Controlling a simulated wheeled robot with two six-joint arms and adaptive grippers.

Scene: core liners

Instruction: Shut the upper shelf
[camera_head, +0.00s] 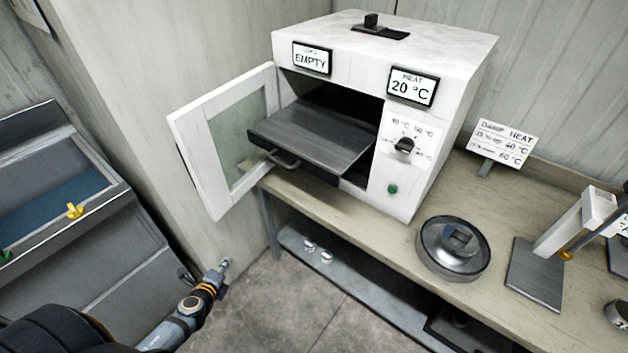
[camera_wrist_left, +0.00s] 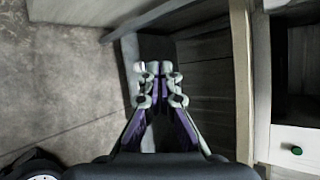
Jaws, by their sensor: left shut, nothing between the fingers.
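The upper shelf is a dark flat tray (camera_head: 315,138) with a bar handle (camera_head: 285,160) on its front edge. It sticks out of the white oven (camera_head: 440,50), level, through the open doorway. The oven's glass-paned door (camera_head: 205,160) is swung wide open to the left. A second shelf below it cannot be made out in the dark interior. My left gripper (camera_head: 224,264) is shut and empty, below and left of the tray, in front of the bench and apart from it. Its shut fingers also show in the left wrist view (camera_wrist_left: 160,82). My right gripper is not in view.
The bench (camera_head: 385,232) carries a round metal pan (camera_head: 453,248), a sign card (camera_head: 502,143) and a stand with a dark plate (camera_head: 535,275). A lower bench shelf (camera_head: 340,280) holds small items. A grey unit (camera_head: 95,230) stands at left. Floor (camera_head: 290,315) before the bench is clear.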

